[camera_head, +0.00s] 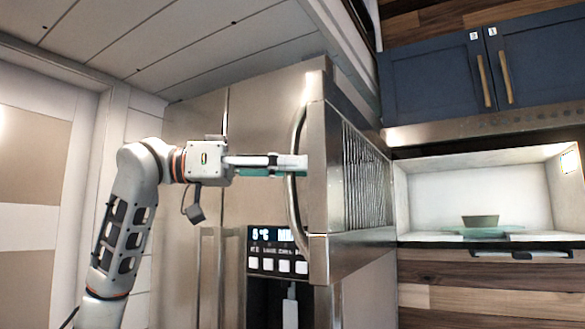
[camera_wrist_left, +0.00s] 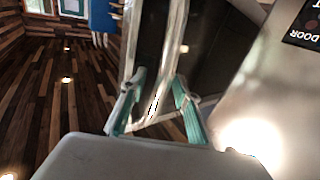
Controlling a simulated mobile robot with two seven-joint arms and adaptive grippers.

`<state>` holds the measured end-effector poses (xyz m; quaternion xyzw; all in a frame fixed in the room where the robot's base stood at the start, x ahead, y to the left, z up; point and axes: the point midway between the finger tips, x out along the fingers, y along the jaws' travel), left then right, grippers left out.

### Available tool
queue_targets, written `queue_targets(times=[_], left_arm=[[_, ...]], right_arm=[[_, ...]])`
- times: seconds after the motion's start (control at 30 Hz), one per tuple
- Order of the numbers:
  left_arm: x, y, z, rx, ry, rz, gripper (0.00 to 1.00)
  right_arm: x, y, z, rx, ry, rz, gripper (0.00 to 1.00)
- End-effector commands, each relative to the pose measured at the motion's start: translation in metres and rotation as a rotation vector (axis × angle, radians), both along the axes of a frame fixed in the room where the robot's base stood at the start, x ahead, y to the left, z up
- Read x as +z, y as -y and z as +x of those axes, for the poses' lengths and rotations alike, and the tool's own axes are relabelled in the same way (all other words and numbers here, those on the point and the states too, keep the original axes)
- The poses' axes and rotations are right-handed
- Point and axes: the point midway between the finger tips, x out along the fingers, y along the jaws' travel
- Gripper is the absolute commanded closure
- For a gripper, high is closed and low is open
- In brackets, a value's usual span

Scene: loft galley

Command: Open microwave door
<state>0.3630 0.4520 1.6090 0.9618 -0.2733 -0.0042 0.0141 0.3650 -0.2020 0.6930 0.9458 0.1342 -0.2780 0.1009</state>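The microwave (camera_head: 480,190) is at the right of the head view, its pale lit inside showing. Its door (camera_head: 322,190) stands swung wide out to the left, mesh window toward the cavity. The curved metal handle (camera_head: 293,200) is on the door's left-facing side. My left gripper (camera_head: 290,163) reaches in from the left at the handle. My right gripper is out of view.
Blue cabinets (camera_head: 435,85) are above. A steel fridge (camera_head: 250,120) with a lit display panel stands behind the door and my arm. Wooden floor shows in the left wrist view (camera_wrist_left: 65,110).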

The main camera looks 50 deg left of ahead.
Motion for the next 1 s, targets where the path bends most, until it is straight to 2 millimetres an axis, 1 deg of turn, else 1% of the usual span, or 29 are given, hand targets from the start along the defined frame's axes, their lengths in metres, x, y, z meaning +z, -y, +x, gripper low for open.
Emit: queue_targets(times=[0.37,0.57,0.77,1.0], left_arm=[[0.000,-0.001,0.000,0.003,0.000,0.002,0.68],[-0.001,-0.007,-0.008,0.004,-0.002,0.004,0.68],[0.000,-0.016,-0.022,0.010,-0.001,-0.001,0.68],[0.001,-0.041,-0.064,0.008,0.005,-0.003,0.68]], right_arm=[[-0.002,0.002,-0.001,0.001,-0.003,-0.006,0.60],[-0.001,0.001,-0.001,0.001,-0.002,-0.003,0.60],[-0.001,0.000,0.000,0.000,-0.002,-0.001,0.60],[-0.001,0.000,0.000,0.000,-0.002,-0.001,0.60]])
